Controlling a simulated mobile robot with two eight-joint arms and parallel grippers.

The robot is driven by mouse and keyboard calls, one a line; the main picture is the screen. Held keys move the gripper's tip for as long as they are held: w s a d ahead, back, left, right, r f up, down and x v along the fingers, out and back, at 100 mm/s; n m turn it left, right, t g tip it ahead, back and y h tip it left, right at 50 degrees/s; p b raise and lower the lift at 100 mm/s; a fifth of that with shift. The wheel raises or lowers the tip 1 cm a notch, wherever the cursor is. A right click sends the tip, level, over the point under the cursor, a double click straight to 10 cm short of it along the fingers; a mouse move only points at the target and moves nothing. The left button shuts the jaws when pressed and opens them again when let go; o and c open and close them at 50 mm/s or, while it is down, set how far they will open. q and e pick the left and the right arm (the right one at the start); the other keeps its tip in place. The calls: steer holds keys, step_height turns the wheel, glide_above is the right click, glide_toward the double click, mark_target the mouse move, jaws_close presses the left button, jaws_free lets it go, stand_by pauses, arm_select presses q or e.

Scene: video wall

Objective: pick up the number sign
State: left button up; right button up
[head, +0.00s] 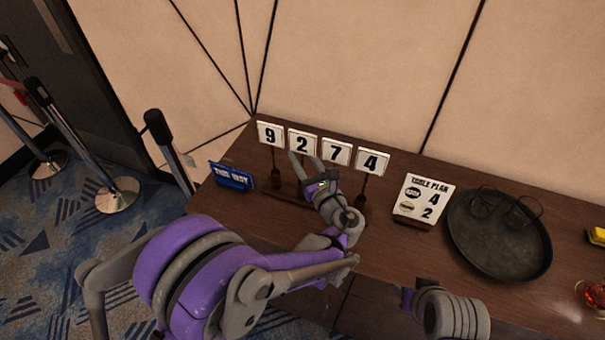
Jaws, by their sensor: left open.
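Several white number signs stand in a row on posts at the back of the dark wooden table: a 9 (270,134), a 2 (303,143), a 7 (336,153) and a 4 (372,161). Which of them the task means cannot be told. My left gripper (306,161) is open, with its fingers in front of the lower part of the 2 and beside the 7. It hides their posts. I cannot tell whether a finger touches a sign. Part of my right arm shows at the lower right, but its fingers do not.
A blue sign (232,177) stands at the table's left end. A table plan card (424,198) and a round dark tray (466,246) are to the right. A yellow item (597,236) and a red glass object (592,294) sit at the right edge. Barrier posts (170,150) stand left of the table.

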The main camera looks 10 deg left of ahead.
arm_select(q)
steer(key=shift+a, duration=0.1)
jaws_close()
stand_by(1.4)
